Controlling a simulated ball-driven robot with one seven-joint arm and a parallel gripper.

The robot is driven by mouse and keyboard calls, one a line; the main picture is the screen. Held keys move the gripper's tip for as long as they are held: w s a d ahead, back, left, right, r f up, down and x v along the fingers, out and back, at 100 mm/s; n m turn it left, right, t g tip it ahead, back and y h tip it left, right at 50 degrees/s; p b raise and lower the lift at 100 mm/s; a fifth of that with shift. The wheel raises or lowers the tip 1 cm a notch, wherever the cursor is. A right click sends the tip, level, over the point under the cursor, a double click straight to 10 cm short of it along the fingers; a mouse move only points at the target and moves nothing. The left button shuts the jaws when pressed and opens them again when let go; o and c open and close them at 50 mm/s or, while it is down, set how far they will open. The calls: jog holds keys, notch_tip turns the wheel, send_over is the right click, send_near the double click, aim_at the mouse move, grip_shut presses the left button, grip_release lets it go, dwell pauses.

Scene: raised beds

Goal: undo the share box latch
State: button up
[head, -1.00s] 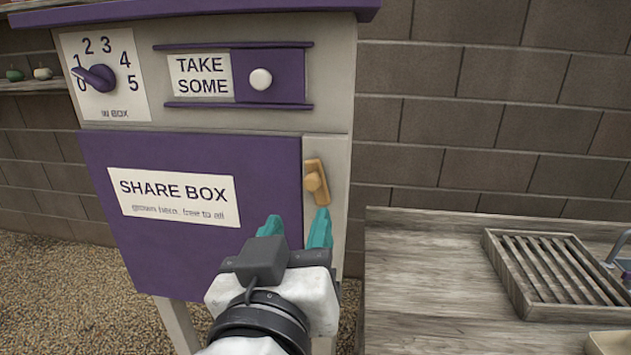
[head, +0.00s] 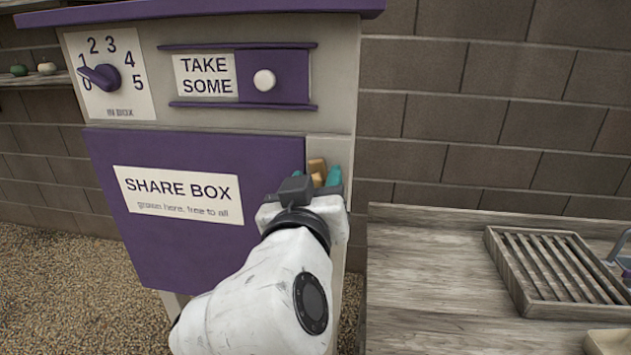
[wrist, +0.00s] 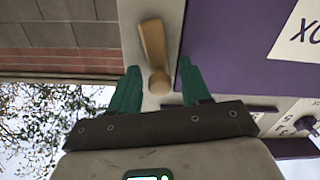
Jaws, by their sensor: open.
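The share box has a purple door (head: 200,250) with a white SHARE BOX label. Its latch (head: 317,166) is a tan wooden bar on the pale frame right of the door; my gripper hides most of it in the head view. In the wrist view the latch (wrist: 152,45) runs lengthwise along the pale strip, slightly tilted, with its rounded knob end between my teal fingers. The door edge (wrist: 225,60) is beside it. My gripper (wrist: 158,80) is open, one finger on each side of the latch. I cannot tell whether either finger touches it.
Above the door are a purple TAKE SOME slider (head: 275,78) with a white knob and a number dial (head: 104,76) pointing near 0. A wooden bench (head: 430,270) with a slatted tray (head: 555,268) stands right. A block wall (head: 480,110) is behind.

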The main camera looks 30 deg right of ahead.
jog(key=shift+c, duration=0.2)
grip_shut()
jog(key=shift+s+d+f+m+b, duration=0.2)
jog(key=shift+m+b, duration=0.3)
jog(key=shift+b, duration=0.3)
jog(key=shift+s+d+r+m+b, duration=0.1)
jog(key=shift+r+m+b, duration=0.05)
jog(key=shift+m+b, duration=0.3)
jog(key=shift+d+r+m+b, duration=0.1)
jog(key=shift+m+b, duration=0.2)
jog(key=shift+m, duration=0.25)
jog(key=shift+o, duration=0.2)
grip_release()
jog(key=v, duration=1.1)
jog(key=shift+b, duration=0.45)
